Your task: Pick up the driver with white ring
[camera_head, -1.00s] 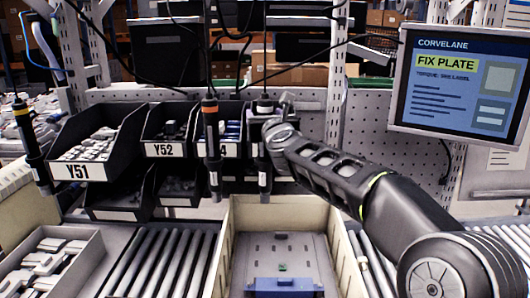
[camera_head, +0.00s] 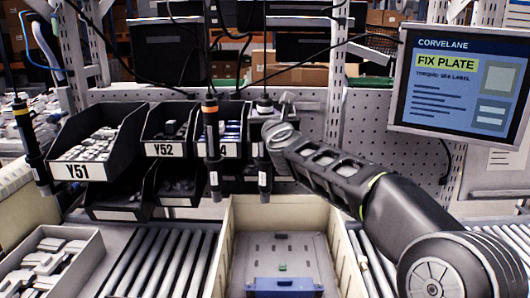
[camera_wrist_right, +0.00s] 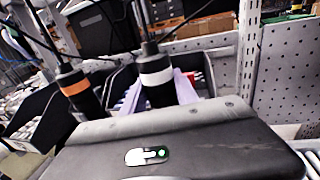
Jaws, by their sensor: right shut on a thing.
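The driver with the white ring (camera_head: 263,178) hangs upright on its cable in the middle of the head view. Its black body and white ring (camera_wrist_right: 156,78) show clearly in the right wrist view. My right gripper (camera_head: 268,132) is at this driver's body and is shut on it. A driver with an orange ring (camera_head: 211,150) hangs just to the left, apart from my gripper. A driver with a yellow ring (camera_head: 28,140) hangs at the far left. My left gripper is in neither view.
Black bins marked Y51 (camera_head: 82,170) and Y52 (camera_head: 165,150) stand behind the drivers. A beige crate (camera_head: 224,250) with a plate inside sits on the rollers below. A screen (camera_head: 460,85) stands at the right. Hanging cables run above the drivers.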

